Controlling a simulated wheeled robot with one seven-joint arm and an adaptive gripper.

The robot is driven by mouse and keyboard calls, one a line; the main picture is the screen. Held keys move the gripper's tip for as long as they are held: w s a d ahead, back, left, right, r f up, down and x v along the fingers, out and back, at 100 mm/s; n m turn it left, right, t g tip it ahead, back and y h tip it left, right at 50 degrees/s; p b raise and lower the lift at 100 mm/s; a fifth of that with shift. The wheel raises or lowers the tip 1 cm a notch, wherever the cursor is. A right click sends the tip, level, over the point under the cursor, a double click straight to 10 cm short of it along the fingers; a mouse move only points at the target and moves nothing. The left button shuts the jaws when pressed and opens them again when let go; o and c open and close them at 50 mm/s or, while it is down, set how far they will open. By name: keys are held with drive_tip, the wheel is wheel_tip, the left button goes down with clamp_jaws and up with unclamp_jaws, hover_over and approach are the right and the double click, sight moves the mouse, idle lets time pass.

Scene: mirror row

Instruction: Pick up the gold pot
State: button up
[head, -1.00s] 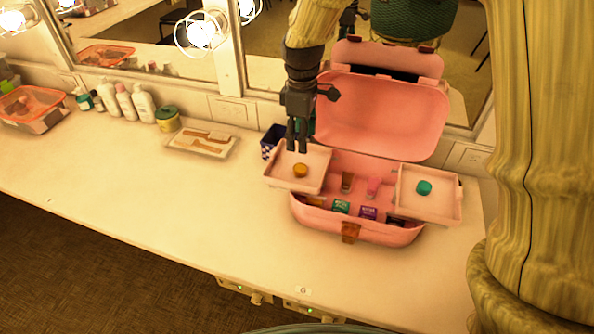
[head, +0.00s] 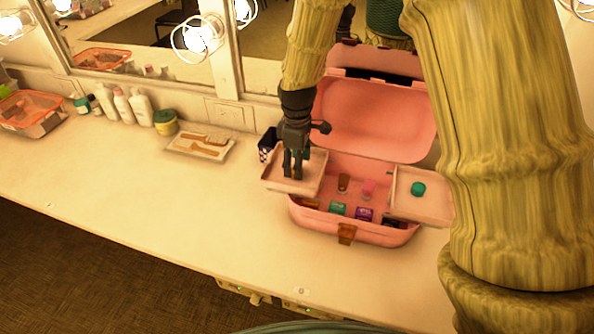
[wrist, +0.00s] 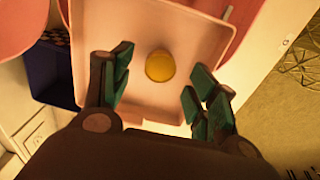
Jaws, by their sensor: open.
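The gold pot (wrist: 160,66) is a small round yellow lid shape lying in the left tray (wrist: 135,25) of the open pink case. In the wrist view it sits just beyond and between the open fingertips of my gripper (wrist: 157,88), untouched. In the head view my gripper (head: 292,172) points down over the left tray (head: 308,185) and hides the pot. The pink case (head: 380,238) stands open, with its lid (head: 375,120) raised at the back.
The right tray (head: 405,205) holds a teal pot (head: 418,189). Several small items lie in the case's lower well. A dark blue checkered box (head: 267,144) stands beside the left tray. A mirror is behind. The counter (head: 170,205) in front and left is clear.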

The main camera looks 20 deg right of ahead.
drive_tip(key=shift+f, duration=1.25)
drive_tip(key=shift+c, duration=0.4)
drive_tip(key=c, duration=1)
drive_tip(key=shift+r, duration=0.1)
